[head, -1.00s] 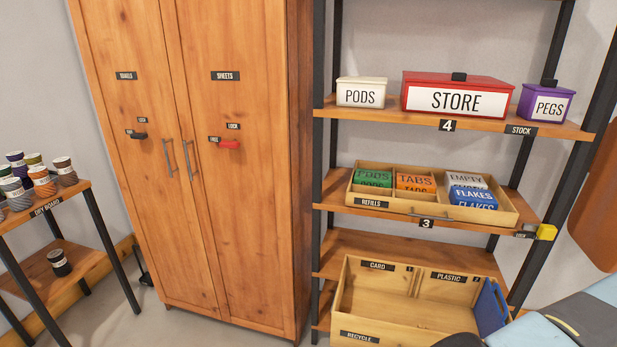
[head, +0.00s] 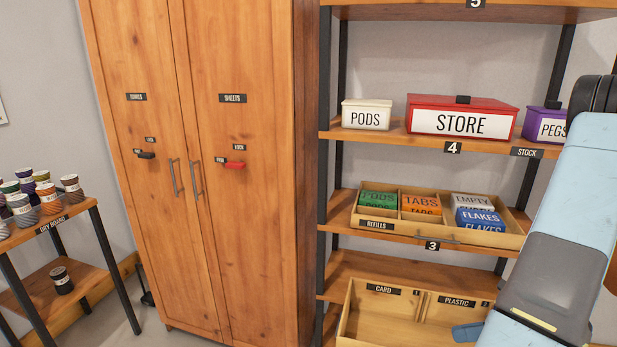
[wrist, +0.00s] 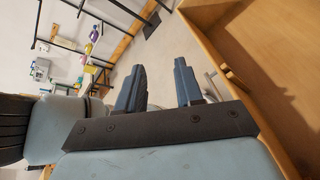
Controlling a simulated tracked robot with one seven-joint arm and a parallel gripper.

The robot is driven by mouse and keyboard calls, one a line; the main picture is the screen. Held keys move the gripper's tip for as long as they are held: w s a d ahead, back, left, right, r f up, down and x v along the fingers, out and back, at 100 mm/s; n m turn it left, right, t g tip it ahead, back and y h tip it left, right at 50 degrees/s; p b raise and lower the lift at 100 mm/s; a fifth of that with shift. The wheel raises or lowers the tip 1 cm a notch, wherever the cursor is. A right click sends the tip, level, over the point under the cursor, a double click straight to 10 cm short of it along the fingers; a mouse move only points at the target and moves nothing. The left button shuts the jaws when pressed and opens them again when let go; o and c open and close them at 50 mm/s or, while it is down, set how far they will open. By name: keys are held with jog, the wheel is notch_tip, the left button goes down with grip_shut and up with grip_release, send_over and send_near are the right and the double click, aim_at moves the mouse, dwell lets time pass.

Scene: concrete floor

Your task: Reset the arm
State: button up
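My arm shows at the right of the head view, in front of the shelf and partly covering the PEGS box (head: 547,124). My gripper (wrist: 161,88) shows in the wrist view with its two dark blue fingers apart and nothing between them. A wooden surface with a small bar-like part (wrist: 232,77) lies to the right of the fingers in that view.
The wooden cabinet (head: 205,230) stands shut at the left of the shelf. The shelf holds the PODS box (head: 366,116), the red STORE box (head: 462,118), the refills tray (head: 378,225) and the recycle box (head: 405,292). A drying rack (head: 75,215) with several cups stands at far left.

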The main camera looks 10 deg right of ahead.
jog(key=w+a+r+n+g+h, duration=0.25)
jog(key=a+r+n+h, duration=0.2)
jog(key=r+n, duration=0.4)
jog(key=w+a+r+n+g+h, duration=0.1)
jog(key=a+r+n+g+h, duration=0.2)
jog(key=a+r+n, duration=0.45)
jog(key=s+a+r+n+t+h, duration=0.2)
jog(key=s+a+r+n+t, duration=0.1)
jog(key=r+n, duration=0.4)
jog(key=s+a+r+n+t+h, duration=0.3)
jog(key=r+n, duration=0.4)
jog(key=r, duration=0.4)
jog(key=shift+a+t, duration=0.3)
jog(key=shift+t, duration=0.05)
jog(key=shift+d, duration=0.1)
